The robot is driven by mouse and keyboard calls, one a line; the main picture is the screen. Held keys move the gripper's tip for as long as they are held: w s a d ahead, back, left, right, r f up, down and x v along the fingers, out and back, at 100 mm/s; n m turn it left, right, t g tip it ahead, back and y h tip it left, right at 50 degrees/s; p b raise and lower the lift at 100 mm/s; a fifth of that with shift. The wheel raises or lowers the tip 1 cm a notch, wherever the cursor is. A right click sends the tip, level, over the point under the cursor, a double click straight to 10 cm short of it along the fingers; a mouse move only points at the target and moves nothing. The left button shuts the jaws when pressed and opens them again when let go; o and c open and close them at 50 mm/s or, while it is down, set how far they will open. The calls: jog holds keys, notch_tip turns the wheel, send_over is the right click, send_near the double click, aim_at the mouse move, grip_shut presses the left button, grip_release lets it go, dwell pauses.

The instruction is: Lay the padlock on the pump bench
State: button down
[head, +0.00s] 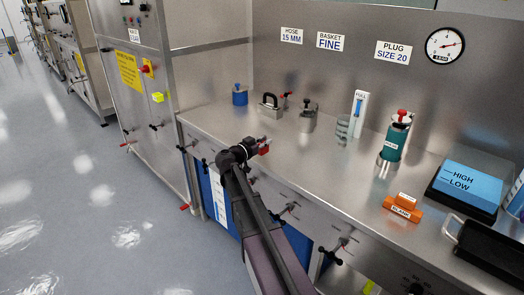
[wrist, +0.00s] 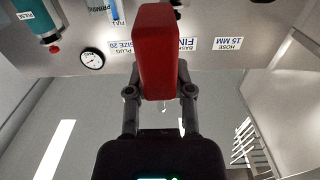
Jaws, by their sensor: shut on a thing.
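The padlock is a red block (wrist: 156,50) that fills the top middle of the wrist view, between the fingers of my gripper (wrist: 160,88). In the head view a small red part of the padlock (head: 264,150) shows at the tip of my gripper (head: 258,146). My gripper is shut on it. It appears near the front edge of the steel pump bench (head: 290,155); the height above the bench is hard to tell. The padlock's shackle is not clear in either view.
A blue pot (head: 240,97), a weight with a black handle (head: 269,107), a steel canister (head: 308,117) and a teal pump (head: 393,140) stand farther back. The bench's middle front is bare.

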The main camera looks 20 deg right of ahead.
aim_at(264, 148)
jog(key=shift+f, duration=0.1)
jog(key=shift+f+b, duration=1.7)
jog(key=shift+b, duration=0.1)
jog(key=shift+f, duration=0.15)
jog(key=c, duration=0.5)
grip_release()
jog(key=shift+r, duration=0.25)
jog(key=v, duration=1.2)
